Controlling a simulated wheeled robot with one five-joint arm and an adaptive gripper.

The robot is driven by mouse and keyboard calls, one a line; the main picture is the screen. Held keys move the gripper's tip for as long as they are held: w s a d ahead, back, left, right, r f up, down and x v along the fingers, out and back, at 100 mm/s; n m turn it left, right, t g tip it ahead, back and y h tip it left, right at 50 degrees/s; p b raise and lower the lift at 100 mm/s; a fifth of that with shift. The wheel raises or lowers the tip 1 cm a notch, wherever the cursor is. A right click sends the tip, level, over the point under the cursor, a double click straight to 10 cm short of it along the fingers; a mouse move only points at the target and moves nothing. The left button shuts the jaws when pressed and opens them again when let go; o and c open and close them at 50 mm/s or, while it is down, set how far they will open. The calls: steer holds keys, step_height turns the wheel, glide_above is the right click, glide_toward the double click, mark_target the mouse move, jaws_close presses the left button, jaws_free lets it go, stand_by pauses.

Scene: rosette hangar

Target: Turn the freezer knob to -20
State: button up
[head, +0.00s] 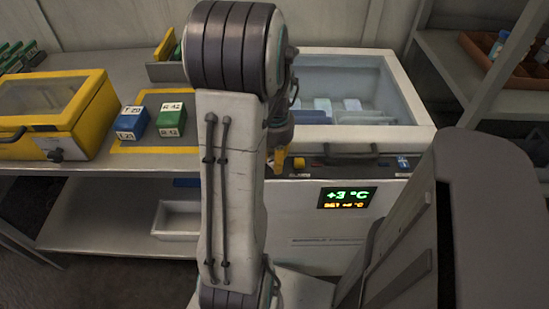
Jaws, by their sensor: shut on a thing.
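The freezer (335,230) is a white chest at the centre right. Its display (347,198) reads +3 °C in green, with a smaller orange SET line that is hard to read. My gripper (280,160), with orange fingertips, is at the left end of the dark control strip on the freezer's front edge. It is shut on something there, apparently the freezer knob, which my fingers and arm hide. The knob's pointer and scale cannot be seen. An orange button (299,163) sits just right of my gripper, and a blue snowflake mark (403,162) is farther right.
The freezer's top shows pale packs inside (340,105). A yellow box (55,115), a blue block (132,123) and a green block (171,120) stand on the left bench (100,160). A shelf with a brown tray (505,65) is at the right.

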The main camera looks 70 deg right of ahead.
jaws_close()
steer(key=shift+f+m, duration=0.1)
steer(key=shift+m, duration=2.7)
steer(key=shift+a, duration=0.1)
steer(key=o, duration=0.6)
jaws_free()
